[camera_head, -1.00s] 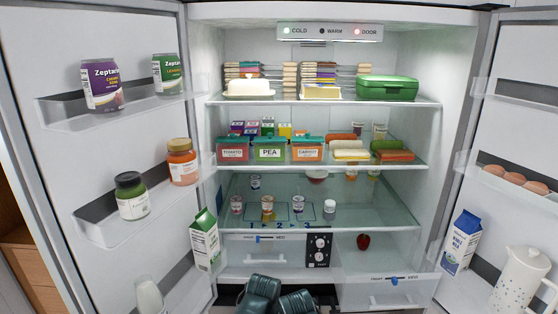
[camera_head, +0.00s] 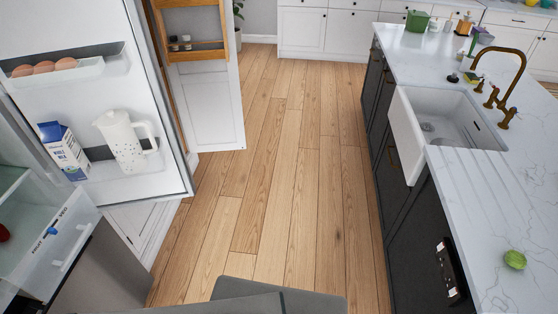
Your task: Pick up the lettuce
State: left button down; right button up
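A small round green item that looks like the lettuce (camera_head: 515,259) sits on the white marble countertop, at the lower right of the head view. Nothing touches it. Neither of my grippers shows in this view, so I cannot see whether they are open or shut.
The counter (camera_head: 462,208) has a white sink (camera_head: 440,125) and a brass faucet (camera_head: 497,88) beyond the lettuce. The open fridge door (camera_head: 105,190) with eggs, a carton and a pitcher stands at left. An open wooden-shelved cabinet door is behind it. The wood floor (camera_head: 290,160) between is clear.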

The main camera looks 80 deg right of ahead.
aim_at(515, 259)
jog(key=z, duration=4.7)
jog(key=i+j+z, duration=0.2)
jog(key=j, duration=0.15)
jog(key=i+j+z, duration=0.2)
jog(key=j, duration=0.2)
jog(key=j+z, duration=0.2)
jog(key=j, duration=0.15)
jog(key=i, duration=0.05)
